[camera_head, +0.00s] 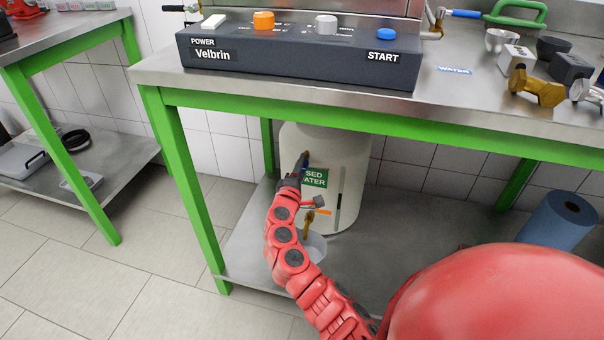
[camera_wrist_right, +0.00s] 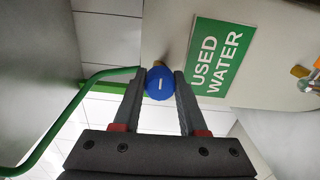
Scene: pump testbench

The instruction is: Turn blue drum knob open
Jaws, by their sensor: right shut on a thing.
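The white drum (camera_head: 352,165) stands on the lower shelf under the bench, with a green "USED WATER" sign (camera_wrist_right: 217,57) that my right arm partly covers in the head view. The blue drum knob (camera_wrist_right: 160,84) has a small white mark and sits between the fingertips of my right gripper (camera_wrist_right: 160,76). The fingers touch it on both sides. In the head view my right gripper (camera_head: 299,170) reaches the drum's upper left side, and the knob is mostly hidden there. My left gripper is not in view.
Below the sign is a tap with an orange handle (camera_head: 318,212) and a pale bowl (camera_head: 313,246) under it. The green bench leg (camera_head: 192,190) stands left of my arm. A blue roll (camera_head: 562,232) is at the right. The bench top (camera_head: 470,97) hangs above.

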